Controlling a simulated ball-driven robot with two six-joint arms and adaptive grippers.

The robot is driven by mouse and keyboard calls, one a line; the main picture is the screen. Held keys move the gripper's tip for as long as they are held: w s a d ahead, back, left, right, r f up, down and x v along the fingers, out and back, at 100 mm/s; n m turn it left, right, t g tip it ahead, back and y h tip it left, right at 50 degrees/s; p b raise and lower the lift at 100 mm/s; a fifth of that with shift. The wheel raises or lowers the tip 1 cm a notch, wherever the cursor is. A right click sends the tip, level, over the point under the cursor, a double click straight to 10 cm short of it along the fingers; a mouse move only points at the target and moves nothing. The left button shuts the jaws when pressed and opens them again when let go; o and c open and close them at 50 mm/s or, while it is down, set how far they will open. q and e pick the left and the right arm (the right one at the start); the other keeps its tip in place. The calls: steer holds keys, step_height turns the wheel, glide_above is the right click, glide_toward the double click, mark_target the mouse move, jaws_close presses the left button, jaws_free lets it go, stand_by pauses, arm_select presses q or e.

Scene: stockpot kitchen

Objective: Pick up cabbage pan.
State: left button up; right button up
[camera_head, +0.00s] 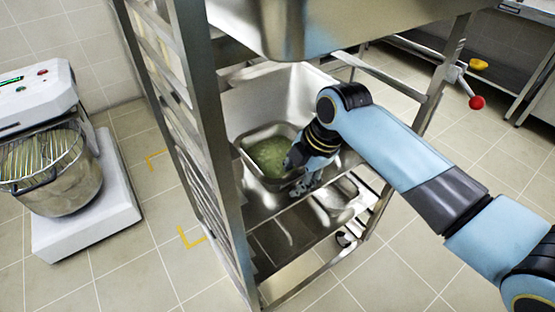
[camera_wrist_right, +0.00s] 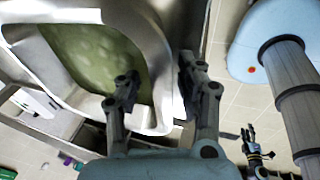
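The cabbage pan (camera_head: 243,152) is a deep metal pan with pale green contents, standing on a rack shelf in the head view. It fills the upper left of the right wrist view (camera_wrist_right: 152,45). My right gripper (camera_head: 292,163) is at the pan's right side. In the wrist view its two fingers (camera_wrist_right: 158,82) are apart, one over the inside of the pan and one outside, with the rim between them. I see no clear grip on the rim. My left gripper (camera_wrist_right: 258,142) appears small at the lower right of the wrist view, its fingers seemingly apart; the head view does not show it.
A metal rack post (camera_head: 205,130) rises left of the pan. A large metal vessel (camera_head: 330,28) hangs over the shelf. Another metal pan (camera_head: 338,194) sits to the right. A mixer (camera_head: 70,175) stands at left. Tiled floor (camera_head: 150,235) is free between mixer and rack.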

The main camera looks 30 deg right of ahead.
jaws_close()
steer(key=shift+w, duration=0.1)
stand_by(0.5)
